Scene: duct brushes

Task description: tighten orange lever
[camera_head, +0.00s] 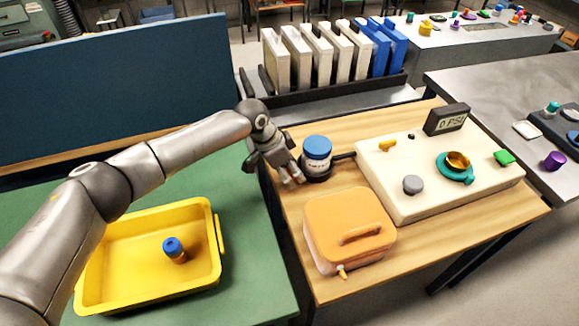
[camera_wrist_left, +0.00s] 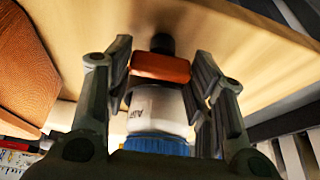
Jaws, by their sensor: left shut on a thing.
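The orange lever (camera_wrist_left: 161,67) shows in the left wrist view as a small orange block between my fingertips; in the head view my gripper hides it. My left gripper (camera_head: 292,176) is shut on the lever, and its fingers (camera_wrist_left: 161,75) flank it in the wrist view. A white jar with a blue lid (camera_head: 317,155) sits in a dark round holder (camera_head: 317,175) just right of the gripper. The jar (camera_wrist_left: 157,112) also shows in the wrist view, just beyond the palm. My right gripper is not in view.
An orange box with a handle (camera_head: 349,228) stands in front of the jar on the wooden table (camera_head: 292,232). A cream panel (camera_head: 395,192) with a gauge (camera_head: 447,119) and knobs lies to the right. A yellow tray (camera_head: 110,285) holds a small blue-capped bottle (camera_head: 174,249).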

